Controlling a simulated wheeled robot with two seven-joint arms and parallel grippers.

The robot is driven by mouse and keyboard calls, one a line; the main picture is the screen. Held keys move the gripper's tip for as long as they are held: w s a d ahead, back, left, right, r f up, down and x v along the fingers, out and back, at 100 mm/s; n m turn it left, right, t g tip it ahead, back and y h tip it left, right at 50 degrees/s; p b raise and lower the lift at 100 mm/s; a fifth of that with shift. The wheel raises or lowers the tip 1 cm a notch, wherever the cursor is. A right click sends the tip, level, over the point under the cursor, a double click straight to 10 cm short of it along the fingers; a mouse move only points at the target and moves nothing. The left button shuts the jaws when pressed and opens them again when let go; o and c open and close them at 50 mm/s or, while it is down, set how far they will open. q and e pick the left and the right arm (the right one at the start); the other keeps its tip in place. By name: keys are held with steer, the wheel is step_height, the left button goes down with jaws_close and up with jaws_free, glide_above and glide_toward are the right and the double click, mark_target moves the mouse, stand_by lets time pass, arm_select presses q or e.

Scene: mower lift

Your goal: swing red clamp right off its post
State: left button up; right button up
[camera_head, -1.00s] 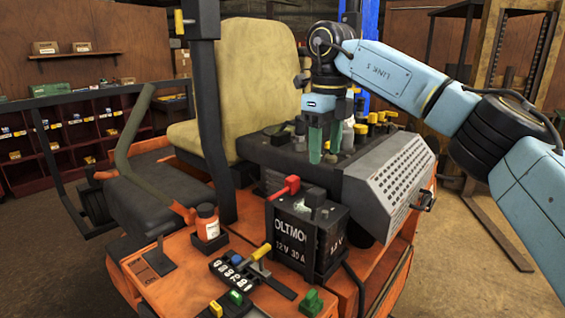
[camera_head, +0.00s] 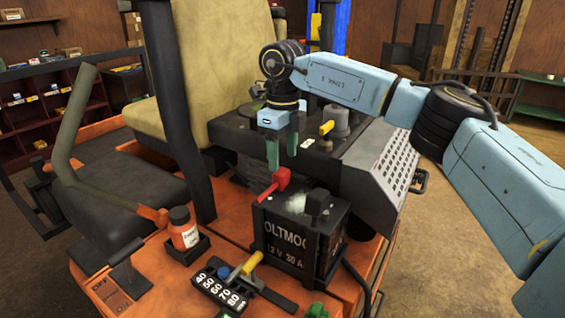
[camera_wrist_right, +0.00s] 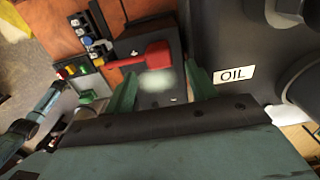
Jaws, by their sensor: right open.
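The red clamp (camera_head: 274,184) sits on the left side of the black battery (camera_head: 290,240), with its handle slanting down to the left. My right gripper (camera_head: 283,158) is open and empty, fingers pointing down, just above and behind the clamp in the head view. In the right wrist view the red clamp (camera_wrist_right: 140,56) lies across the battery top, beyond and partly between the green fingertips (camera_wrist_right: 162,78). The fingers appear apart from it. The post under the clamp is hidden.
A dark terminal block (camera_head: 317,202) stands on the battery's right.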

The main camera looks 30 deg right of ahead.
mark_target(283, 171)
step_height(283, 171, down, 2)
steer(key=shift+s+f, duration=0.15)
steer(key=shift+f, duration=0.05)
steer(key=shift+f+p, duration=0.3)
steer(key=shift+f, duration=0.35)
steer(key=shift+c, duration=0.6)
arm_select(q)
steer(key=shift+w+r, duration=0.45)
steer(key=shift+w, duration=0.35)
arm_select(e)
jaws_close()
